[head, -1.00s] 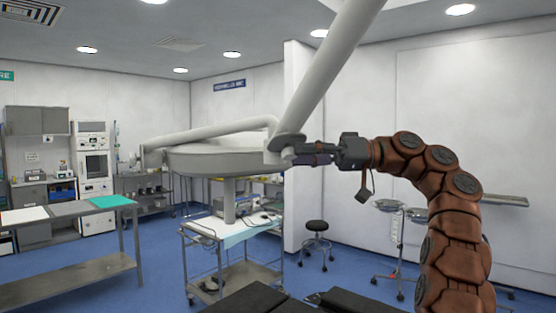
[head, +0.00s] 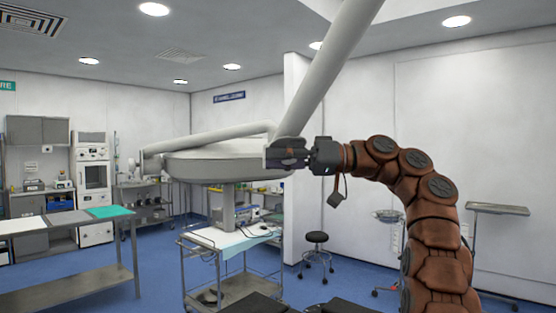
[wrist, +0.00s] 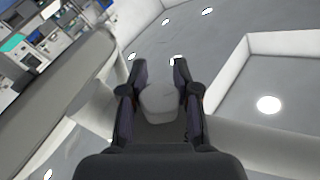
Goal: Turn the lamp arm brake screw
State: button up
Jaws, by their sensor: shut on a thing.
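The surgical lamp head (head: 215,165) is a broad pale grey disc at the middle of the head view. Its lamp arm (head: 325,70) rises from the joint at the head's right side toward the ceiling. My gripper (head: 285,155) is at that joint and covers it in the head view. In the wrist view my gripper (wrist: 158,85) has its two dark fingers on either side of a pale rounded knob, the brake screw (wrist: 158,103), and is shut on it. The screw's far end and its seat are hidden or hard to make out.
A wheeled trolley (head: 198,246) with instruments stands below the lamp. A steel table (head: 75,285) is at the left, a stool (head: 316,238) and a tray stand (head: 497,209) at the right. Dark padded surfaces show at the bottom edge. The air around my arm looks clear.

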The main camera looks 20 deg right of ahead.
grip_shut()
jog(key=shift+s+r+n+g+y+p, duration=0.15)
jog(key=shift+n+g+y+p, duration=0.7)
jog(key=shift+g, duration=0.85)
jog(key=shift+s+n+g+y+p, duration=0.15)
jog(key=shift+n+g+y+p, duration=0.4)
jog(key=shift+n+g+p, duration=0.7)
jog(key=shift+s+r+n+g+y+p, duration=0.15)
jog(key=shift+n+g+p, duration=0.15)
jog(key=shift+g, duration=0.65)
jog(key=shift+f+n+g+y+p, duration=0.15)
jog(key=shift+g+p, duration=0.25)
jog(key=shift+g, duration=0.5)
jog(key=shift+s+d+r+n+g+h+p, duration=0.1)
jog(key=shift+n+g+h+p, duration=0.1)
jog(key=shift+n+g+p, duration=0.8)
jog(key=shift+s+d+r+n+g+h+p, duration=0.15)
jog(key=shift+n+g+p, duration=0.35)
jog(key=shift+g, duration=1.05)
jog(key=shift+s+r+n+g+h+p, duration=0.1)
jog(key=shift+n+g+h+p, duration=0.15)
jog(key=shift+n+g+p, duration=0.75)
jog(key=shift+f+g, duration=0.1)
jog(key=shift+g, duration=0.35)
jog(key=o, duration=0.6)
grip_release()
jog(key=shift+o, duration=0.2)
